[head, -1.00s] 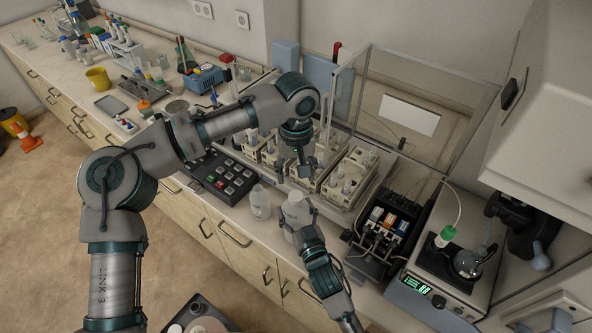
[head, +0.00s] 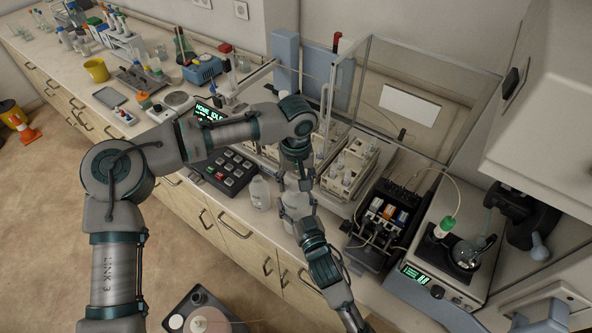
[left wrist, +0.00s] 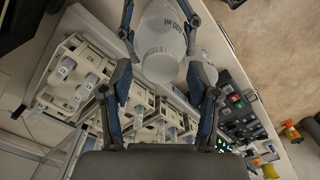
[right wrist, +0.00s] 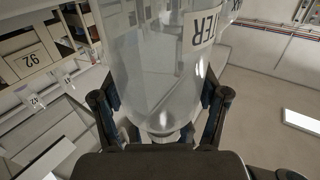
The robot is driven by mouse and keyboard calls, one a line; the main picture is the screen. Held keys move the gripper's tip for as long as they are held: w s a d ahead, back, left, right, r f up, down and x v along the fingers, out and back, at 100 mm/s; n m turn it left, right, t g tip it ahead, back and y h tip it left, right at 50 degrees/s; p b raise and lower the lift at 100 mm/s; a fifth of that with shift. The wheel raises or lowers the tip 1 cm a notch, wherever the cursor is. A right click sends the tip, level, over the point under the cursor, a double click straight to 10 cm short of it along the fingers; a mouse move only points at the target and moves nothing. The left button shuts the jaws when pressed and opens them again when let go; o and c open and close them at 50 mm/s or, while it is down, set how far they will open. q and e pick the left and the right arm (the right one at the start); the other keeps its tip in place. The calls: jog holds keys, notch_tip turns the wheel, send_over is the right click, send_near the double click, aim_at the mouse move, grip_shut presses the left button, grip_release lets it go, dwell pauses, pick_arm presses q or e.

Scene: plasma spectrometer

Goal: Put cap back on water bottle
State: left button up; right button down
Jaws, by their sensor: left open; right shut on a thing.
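A clear water bottle (head: 297,204) stands upright in my right gripper (head: 302,222), at the front of the bench. The right wrist view shows its clear body (right wrist: 165,70), lettered "TER", between the fingers (right wrist: 160,120). My left gripper (head: 298,178) is open above the bottle, pointing down. In the left wrist view a white cap (left wrist: 160,65) shows at the top of the bottle (left wrist: 165,28), which is marked "500 ml". The cap lies between the open left fingers (left wrist: 160,98), with no clear grip on it. How tightly it is seated cannot be told.
A second bottle (head: 260,194) stands close on the left of the held one. Vial racks (head: 350,165) and a black pump unit (head: 382,225) stand to the right, with a clear-walled enclosure (head: 410,100) behind.

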pick_arm(q)
jog(key=shift+f, duration=0.5)
grip_shut()
jog(key=m, duration=0.3)
jog(key=shift+f+m, duration=0.1)
jog(key=shift+m, duration=0.3)
jog(key=m, duration=1.5)
jog(key=shift+o, duration=0.5)
grip_release()
jog(key=shift+w, duration=0.1)
